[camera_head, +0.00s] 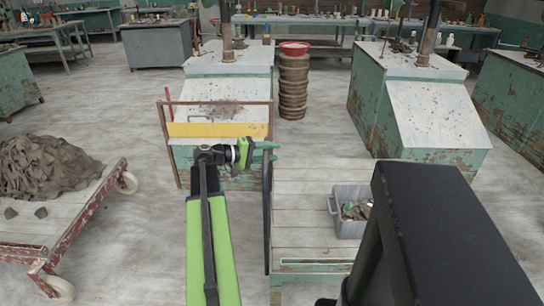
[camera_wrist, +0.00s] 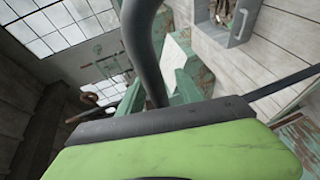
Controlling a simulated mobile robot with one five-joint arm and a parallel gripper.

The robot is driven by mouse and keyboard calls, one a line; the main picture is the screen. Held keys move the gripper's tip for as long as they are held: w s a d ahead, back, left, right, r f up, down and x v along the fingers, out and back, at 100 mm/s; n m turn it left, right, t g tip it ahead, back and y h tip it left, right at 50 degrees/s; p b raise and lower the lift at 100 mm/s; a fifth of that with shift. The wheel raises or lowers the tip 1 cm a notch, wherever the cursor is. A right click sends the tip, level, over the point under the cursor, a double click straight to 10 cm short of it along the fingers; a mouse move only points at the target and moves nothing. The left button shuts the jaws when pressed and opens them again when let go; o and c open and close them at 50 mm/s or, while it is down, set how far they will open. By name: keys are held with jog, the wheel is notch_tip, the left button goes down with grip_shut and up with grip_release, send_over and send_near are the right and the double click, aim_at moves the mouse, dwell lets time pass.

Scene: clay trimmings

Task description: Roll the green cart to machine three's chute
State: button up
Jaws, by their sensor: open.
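The green cart has a pale plank top (camera_head: 300,215) with a green front edge, and stands at the lower middle of the head view. Its planks also show in the wrist view (camera_wrist: 275,55). A dark handle bar (camera_head: 267,215) runs along its left side. My gripper (camera_head: 268,152) is open at the handle's far end. In the wrist view a grey tube (camera_wrist: 143,45) passes between the green fingers (camera_wrist: 158,92); contact cannot be told. Two machines with sloping white chutes stand ahead, one at centre (camera_head: 225,90) and one at right (camera_head: 430,105). No number is readable.
A grey bin (camera_head: 349,228) with scraps sits on the cart. A yellow board (camera_head: 220,129) in a frame crosses the centre chute's front. Stacked round pieces (camera_head: 292,85) stand between the machines. A low trolley (camera_head: 60,215) with a clay heap is at left. Grey floor lies between.

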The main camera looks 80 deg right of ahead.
jog(key=p+v, duration=0.3)
jog(key=v, duration=1.4)
jog(key=shift+w+a+f, duration=0.15)
jog(key=shift+w, duration=0.05)
